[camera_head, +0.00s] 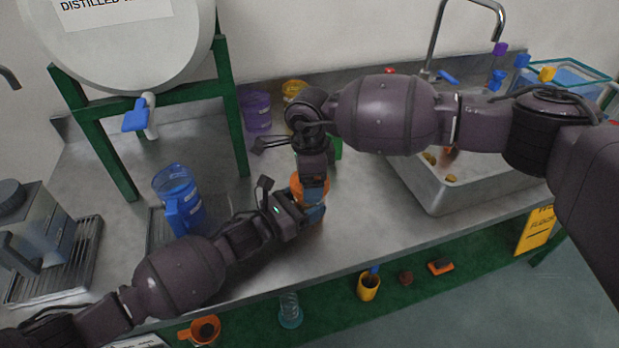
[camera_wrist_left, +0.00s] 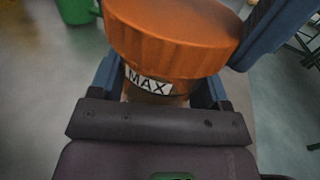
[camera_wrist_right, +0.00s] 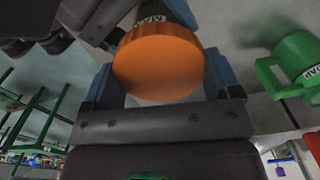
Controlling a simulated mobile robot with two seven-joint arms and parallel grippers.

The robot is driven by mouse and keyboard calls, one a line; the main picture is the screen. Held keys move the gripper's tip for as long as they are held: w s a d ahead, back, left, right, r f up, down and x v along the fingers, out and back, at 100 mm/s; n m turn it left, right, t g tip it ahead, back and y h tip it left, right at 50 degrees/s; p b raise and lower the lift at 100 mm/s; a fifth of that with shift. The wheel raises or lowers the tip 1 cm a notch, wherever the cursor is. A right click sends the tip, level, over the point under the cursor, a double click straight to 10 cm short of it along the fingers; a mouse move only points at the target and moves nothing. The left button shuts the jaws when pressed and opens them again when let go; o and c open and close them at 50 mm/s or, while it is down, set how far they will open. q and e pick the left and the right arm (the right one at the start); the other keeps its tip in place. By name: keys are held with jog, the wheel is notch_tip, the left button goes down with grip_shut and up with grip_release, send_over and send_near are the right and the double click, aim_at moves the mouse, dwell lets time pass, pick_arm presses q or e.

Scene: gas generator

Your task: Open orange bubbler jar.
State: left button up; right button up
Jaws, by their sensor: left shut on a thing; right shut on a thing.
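The orange bubbler jar (camera_head: 311,190) stands at the middle of the metal counter, mostly hidden by my grippers. Its ribbed orange lid (camera_wrist_left: 170,35) sits on the jar body, with a white MAX label (camera_wrist_left: 148,85) just below it. My left gripper (camera_wrist_left: 160,90) is shut on the jar body below the lid, coming from the front left. My right gripper (camera_wrist_right: 158,75) comes from above and is shut on the orange lid (camera_wrist_right: 158,62). The lid still covers the jar top; whether its thread is loose cannot be told.
A green mug (camera_wrist_right: 303,68) stands close behind the jar. A blue pitcher (camera_head: 178,200) is left, near the green tank stand (camera_head: 98,140). Purple (camera_head: 256,112) and yellow (camera_head: 294,90) containers stand behind. A sink (camera_head: 440,200) is right. The counter's front edge is near.

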jog(key=n, duration=1.1)
jog(key=shift+n, duration=0.3)
jog(key=n, duration=0.3)
jog(key=shift+n, duration=0.4)
jog(key=shift+r, duration=0.8)
jog(key=shift+r, duration=0.3)
jog(key=shift+r, duration=0.15)
jog(key=shift+r, duration=1.95)
pick_arm(q)
jog(key=o, duration=1.8)
